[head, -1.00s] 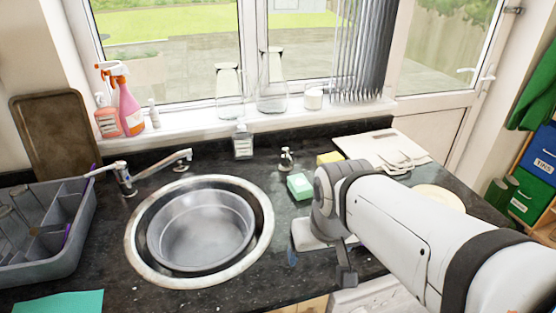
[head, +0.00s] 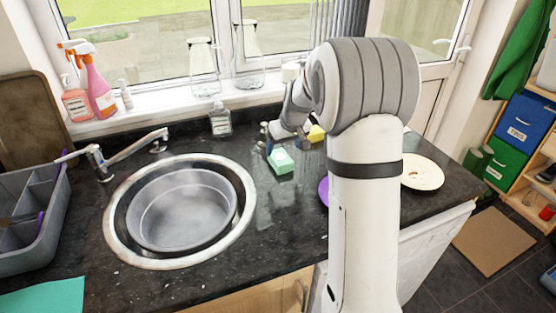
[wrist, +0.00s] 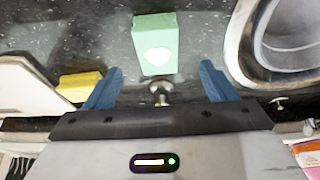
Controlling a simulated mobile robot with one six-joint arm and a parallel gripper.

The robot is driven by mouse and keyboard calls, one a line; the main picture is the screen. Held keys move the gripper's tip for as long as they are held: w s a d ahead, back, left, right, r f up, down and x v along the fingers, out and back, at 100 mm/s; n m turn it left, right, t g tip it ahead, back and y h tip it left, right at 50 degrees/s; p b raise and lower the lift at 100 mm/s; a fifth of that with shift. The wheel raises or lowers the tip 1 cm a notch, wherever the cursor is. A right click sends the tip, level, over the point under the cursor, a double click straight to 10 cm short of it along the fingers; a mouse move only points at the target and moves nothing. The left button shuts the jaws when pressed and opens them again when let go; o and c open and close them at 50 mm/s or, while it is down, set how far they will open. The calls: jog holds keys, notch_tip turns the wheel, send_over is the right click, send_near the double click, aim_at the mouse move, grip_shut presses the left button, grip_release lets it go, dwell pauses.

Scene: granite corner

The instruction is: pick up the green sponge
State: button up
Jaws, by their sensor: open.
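The green sponge (head: 281,163) lies on the dark counter to the right of the sink in the head view. It has a pale mark on its top. In the wrist view the sponge (wrist: 155,44) is beyond my fingertips, roughly centred between them. My gripper (wrist: 161,78) is open and empty, its two blue fingers apart. In the head view my gripper (head: 270,137) is just behind the sponge, partly hidden by my arm. I cannot tell its exact height above the counter.
A yellow sponge (wrist: 80,87) lies near the left finger in the wrist view. A small dispenser (wrist: 160,90) shows between the fingers. The round sink (head: 112,222) holds a grey basin (head: 182,210). A plate (head: 422,173) is on the right. Counter in front of the green sponge is clear.

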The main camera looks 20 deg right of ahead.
aim_at(280, 156)
jog(key=shift+w+d+f, duration=0.1)
jog(key=shift+w+f, duration=0.2)
jog(key=p+x, duration=0.1)
jog(key=x, duration=0.6)
jog(key=shift+w+f+p, duration=0.2)
jog(key=shift+w+p, duration=0.05)
jog(key=shift+p, duration=0.1)
jog(key=c, duration=1.1)
notch_tip(280, 156, up, 10)
jog(key=shift+r+b, duration=0.1)
jog(key=shift+b, duration=0.5)
